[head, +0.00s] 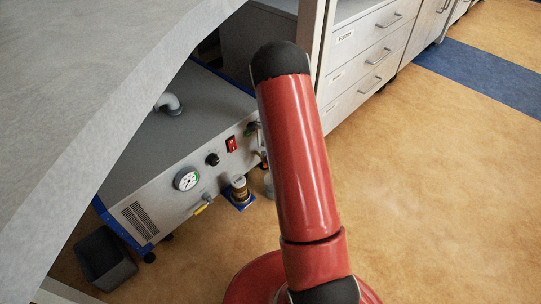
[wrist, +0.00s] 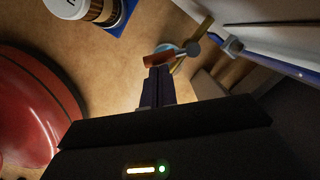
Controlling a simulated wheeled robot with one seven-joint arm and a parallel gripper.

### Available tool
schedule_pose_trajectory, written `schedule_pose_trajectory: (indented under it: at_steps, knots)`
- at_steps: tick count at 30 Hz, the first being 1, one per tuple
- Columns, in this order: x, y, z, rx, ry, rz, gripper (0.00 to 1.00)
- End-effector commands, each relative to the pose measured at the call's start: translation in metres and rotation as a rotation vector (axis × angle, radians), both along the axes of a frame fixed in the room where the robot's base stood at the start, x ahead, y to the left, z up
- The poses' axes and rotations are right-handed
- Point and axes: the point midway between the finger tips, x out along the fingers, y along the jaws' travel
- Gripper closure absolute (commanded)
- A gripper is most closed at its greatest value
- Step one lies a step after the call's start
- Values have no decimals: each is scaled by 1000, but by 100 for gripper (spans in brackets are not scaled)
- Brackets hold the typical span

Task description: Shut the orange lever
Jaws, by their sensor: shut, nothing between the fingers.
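The orange lever (wrist: 158,59) shows in the wrist view as a short orange-red bar just beyond my fingertips. My gripper (wrist: 158,71) is shut and empty, its tips very close to the lever; I cannot tell whether they touch. A yellowish rod (wrist: 206,25) and a grey fitting (wrist: 188,48) sit beside the lever toward the machine. In the head view, my red arm hides the gripper and most of that spot; a small orange-red part (head: 264,158) shows at the arm's left edge. The lever's exact angle is unclear.
A grey machine (head: 160,170) with a gauge (head: 187,178) and a red switch (head: 231,144) stands under the grey counter (head: 90,90). A brown cup (head: 239,190) stands on a blue pad beside it. A dark bin (head: 104,260) is lower left. The floor at right is clear.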

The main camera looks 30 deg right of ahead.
Motion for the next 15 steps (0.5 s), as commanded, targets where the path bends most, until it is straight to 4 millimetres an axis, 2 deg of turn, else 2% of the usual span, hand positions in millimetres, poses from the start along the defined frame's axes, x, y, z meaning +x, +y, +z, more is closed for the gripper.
schedule_pose_trajectory:
  at_steps: [15]
  knots:
    - [0, 5, 0, 0, 0, -91, 100]
